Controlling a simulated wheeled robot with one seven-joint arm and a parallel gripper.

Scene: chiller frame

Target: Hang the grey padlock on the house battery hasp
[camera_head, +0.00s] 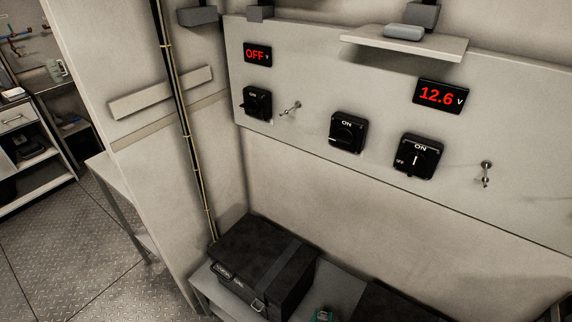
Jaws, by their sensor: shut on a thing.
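My gripper is not in view, and nothing held by it shows. No padlock can be made out for certain. One small metal fitting, perhaps a hasp or eye (486,173), sticks out of the grey wall panel to the right of the right-hand switch (418,157). A similar metal fitting (290,108) sticks out beside the left switch (257,104). Nothing visibly hangs on either fitting. I cannot read which one belongs to the house battery. A rounded grey block (403,31) lies on the small wall shelf; I cannot tell what it is.
A third switch (346,132) sits mid-panel. The left display (257,54) reads OFF; the right display (440,96) reads 12.6 V. The shelf (400,47) juts out above the switches. A strapped black battery box (262,262) stands below. Cables run down the left wall.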

